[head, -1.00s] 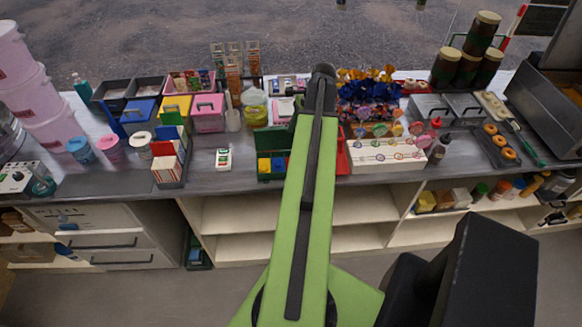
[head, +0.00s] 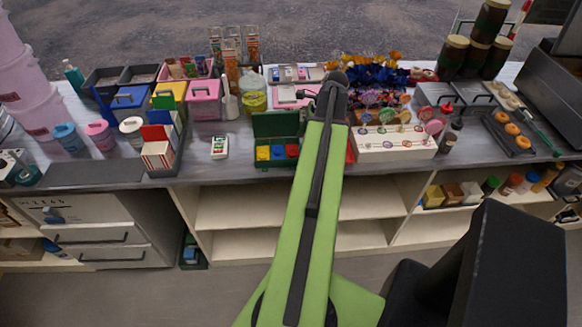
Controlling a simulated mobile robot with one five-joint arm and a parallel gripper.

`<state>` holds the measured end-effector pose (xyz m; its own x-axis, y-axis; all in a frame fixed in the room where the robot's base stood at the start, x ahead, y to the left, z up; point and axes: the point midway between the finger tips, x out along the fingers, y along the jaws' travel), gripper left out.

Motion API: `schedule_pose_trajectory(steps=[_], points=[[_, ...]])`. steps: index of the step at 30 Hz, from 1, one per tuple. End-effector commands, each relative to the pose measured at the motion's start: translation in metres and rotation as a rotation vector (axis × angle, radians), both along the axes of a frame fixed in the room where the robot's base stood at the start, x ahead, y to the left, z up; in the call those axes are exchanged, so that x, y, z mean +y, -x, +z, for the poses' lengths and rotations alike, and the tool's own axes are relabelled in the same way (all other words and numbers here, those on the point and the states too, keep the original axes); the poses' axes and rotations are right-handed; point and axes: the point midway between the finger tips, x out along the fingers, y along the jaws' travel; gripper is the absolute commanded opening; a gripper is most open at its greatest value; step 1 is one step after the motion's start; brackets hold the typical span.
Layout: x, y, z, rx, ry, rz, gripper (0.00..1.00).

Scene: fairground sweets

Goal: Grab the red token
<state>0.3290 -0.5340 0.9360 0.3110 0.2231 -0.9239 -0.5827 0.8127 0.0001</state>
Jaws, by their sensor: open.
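A small red piece (head: 292,150) sits in the right end of an open green box (head: 276,128) on the counter, beside blue pieces (head: 278,152). It looks like the red token, but it is too small to be sure. My green arm reaches up the middle of the head view, just right of the green box. Its dark end lies over the back of the counter, and my gripper cannot be made out there. The arm hides part of the counter right of the box, where another bit of red shows.
Lollipops stand in a white holder (head: 395,146) right of the arm. A card rack (head: 160,152) and a small white-and-green box (head: 220,147) are to the left. Jars (head: 476,47) stand at the back right. The counter's front strip is mostly clear, with open shelves below.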

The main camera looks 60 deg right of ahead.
Motion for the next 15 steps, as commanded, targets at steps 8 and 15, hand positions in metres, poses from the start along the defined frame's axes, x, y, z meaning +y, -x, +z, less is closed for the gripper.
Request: schedule_pose_trajectory(steps=[8,15], points=[[0.002,-0.004,-0.014,0.000,0.000,0.000,0.56],[0.009,-0.017,-0.054,0.000,0.000,0.000,0.56]])
